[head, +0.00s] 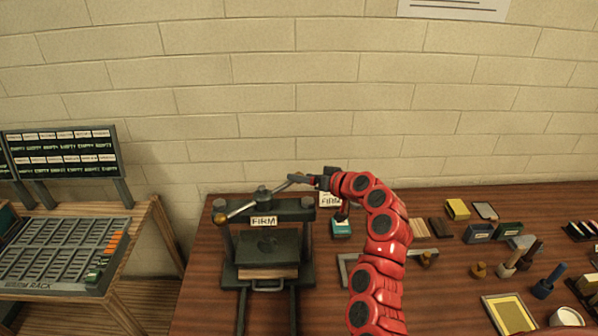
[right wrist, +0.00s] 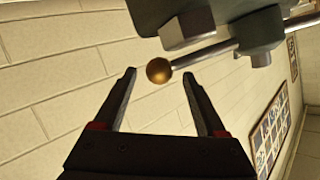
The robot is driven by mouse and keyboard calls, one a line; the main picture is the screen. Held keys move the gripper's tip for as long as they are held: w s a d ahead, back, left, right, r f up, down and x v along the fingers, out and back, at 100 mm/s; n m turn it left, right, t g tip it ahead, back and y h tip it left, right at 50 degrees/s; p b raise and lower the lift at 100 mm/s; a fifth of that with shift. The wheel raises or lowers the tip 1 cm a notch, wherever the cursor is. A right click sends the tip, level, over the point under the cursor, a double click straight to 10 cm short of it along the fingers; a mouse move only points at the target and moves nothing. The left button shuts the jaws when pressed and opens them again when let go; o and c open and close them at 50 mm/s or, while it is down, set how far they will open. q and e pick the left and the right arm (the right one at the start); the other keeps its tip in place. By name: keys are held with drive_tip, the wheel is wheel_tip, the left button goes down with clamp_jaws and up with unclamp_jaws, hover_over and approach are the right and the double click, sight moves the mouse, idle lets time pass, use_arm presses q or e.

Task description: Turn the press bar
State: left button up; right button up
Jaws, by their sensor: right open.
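The press (head: 268,245) stands on the wooden table, left of centre, with a "FIRM" label on its crosspiece. Its press bar (head: 243,208) is a metal rod running slantwise across the top, from a brass knob (head: 219,218) at lower left to the far end at upper right. My right gripper (head: 310,182) is at that upper right end. In the right wrist view it is open, and a brass knob (right wrist: 158,71) on the bar's end shows between or just beyond the fingertips. I cannot tell whether they touch. My left gripper is not in view.
A second "FIRM" card (head: 330,200) stands behind my right arm, with a small teal box (head: 341,228) near it. Several small blocks, tools and a yellow tray (head: 509,314) lie on the right. A rack (head: 62,252) stands at left. The brick wall is close behind.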

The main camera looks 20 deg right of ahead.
drive_tip(key=shift+p+x, duration=0.35)
drive_tip(key=shift+x, duration=0.9)
clamp_jaws()
drive_tip(key=shift+f, duration=0.1)
